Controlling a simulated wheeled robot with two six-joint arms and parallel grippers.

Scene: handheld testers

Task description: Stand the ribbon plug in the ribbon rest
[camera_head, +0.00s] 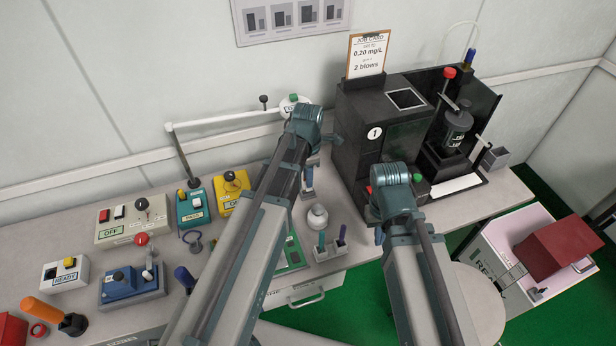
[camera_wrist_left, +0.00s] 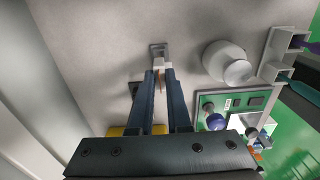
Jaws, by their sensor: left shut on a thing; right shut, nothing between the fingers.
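My left gripper (camera_wrist_left: 160,74) is shut on a small pale plug (camera_wrist_left: 161,63) with a brownish strip, which I take for the ribbon plug. Its fingers point down at the bench in the head view (camera_head: 308,190). A small grey square piece (camera_wrist_left: 158,48), probably the ribbon rest, is right at the plug's far end in the left wrist view. I cannot tell whether the plug sits in it or only touches or overlaps it. In the head view the arm and fingers hide the plug and rest. My right gripper (camera_head: 379,236) is shut and empty, low before the black machine.
A white rounded knob-like thing (camera_head: 317,217) stands just right of my left gripper. A holder with pens (camera_head: 330,251) and a green board (camera_head: 292,256) are in front. The black machine (camera_head: 377,135) stands right; several testers, including a yellow one (camera_head: 231,192), are left.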

